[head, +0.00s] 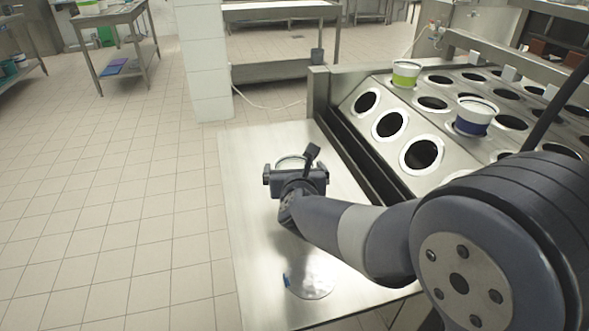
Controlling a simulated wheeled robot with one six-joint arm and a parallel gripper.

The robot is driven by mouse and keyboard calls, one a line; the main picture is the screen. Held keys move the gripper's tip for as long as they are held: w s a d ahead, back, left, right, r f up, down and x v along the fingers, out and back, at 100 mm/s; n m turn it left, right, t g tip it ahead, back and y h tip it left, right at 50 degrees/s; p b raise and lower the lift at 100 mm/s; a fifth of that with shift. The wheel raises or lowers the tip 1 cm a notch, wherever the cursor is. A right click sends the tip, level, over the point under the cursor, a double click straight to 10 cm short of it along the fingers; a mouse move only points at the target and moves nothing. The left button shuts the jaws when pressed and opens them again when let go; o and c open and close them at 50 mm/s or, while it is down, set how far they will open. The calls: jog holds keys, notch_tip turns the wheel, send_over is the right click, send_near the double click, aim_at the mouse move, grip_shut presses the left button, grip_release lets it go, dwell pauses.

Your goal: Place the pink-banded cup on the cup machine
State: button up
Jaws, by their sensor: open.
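The cup machine (378,146) is a sloped steel rack with rows of round holes, at the right. A white-rimmed cup (291,160) stands on the steel table just beyond my gripper, mostly hidden by it. Its band colour cannot be seen, so I cannot tell if it is the pink-banded one. My gripper (293,170) is open over the steel table, left of the machine, with the cup's rim showing at its far side. Whether the cup is between the fingers is hidden.
A green-banded cup (405,74) and a blue-banded cup (475,116) sit in the machine's holes. The front-row holes at the machine's left are empty. A shiny round patch with a blue mark (312,282) lies on the steel table (247,190).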

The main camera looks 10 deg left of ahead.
jog(key=shift+r, duration=0.2)
jog(key=shift+s+r, duration=0.1)
jog(key=shift+s, duration=0.15)
jog(key=p+v, duration=0.2)
jog(key=v, duration=0.9)
jog(key=shift+s, duration=0.2)
jog(key=shift+d+r, duration=0.1)
